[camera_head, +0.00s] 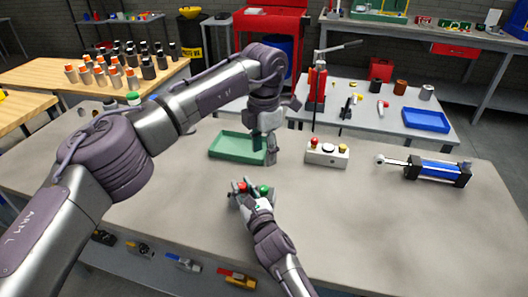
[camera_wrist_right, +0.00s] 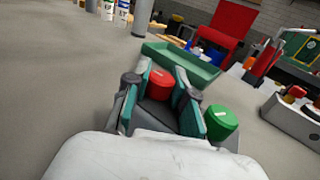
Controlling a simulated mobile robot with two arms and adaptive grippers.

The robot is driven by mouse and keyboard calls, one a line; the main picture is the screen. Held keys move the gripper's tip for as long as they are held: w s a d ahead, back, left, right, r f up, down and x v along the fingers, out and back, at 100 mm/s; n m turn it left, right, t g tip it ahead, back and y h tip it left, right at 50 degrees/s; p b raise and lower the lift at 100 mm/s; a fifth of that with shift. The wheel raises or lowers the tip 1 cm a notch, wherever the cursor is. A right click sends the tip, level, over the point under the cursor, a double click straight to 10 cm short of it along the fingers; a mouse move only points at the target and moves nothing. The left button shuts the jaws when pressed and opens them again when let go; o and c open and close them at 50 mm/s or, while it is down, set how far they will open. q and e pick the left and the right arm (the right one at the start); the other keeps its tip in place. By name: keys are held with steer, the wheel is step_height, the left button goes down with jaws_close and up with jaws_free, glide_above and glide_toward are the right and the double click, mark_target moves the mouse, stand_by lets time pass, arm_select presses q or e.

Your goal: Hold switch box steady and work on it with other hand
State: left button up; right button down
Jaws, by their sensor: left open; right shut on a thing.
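A switch box with a red button (camera_wrist_right: 162,84) and a green button (camera_wrist_right: 221,122) is in my right gripper (camera_head: 252,190), low on the bench. In the right wrist view the teal-padded fingers of the right gripper (camera_wrist_right: 163,100) are on either side of the red button, and the green button is outside one finger. The box body is mostly hidden by the fingers. My left gripper (camera_head: 264,152) is open, pointing down by the right end of the green tray, apart from the switch box.
The green tray (camera_head: 228,146) is behind the right gripper. A pale control box (camera_head: 325,155) with coloured buttons stands to its right. A blue cylinder (camera_head: 438,170) lies at the bench's right. The bench between and in front of these is clear.

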mark_target(264, 188)
arm_select(q)
steer(key=shift+f, duration=0.15)
step_height(264, 188, down, 12)
steer(key=shift+r, duration=0.1)
stand_by(0.4)
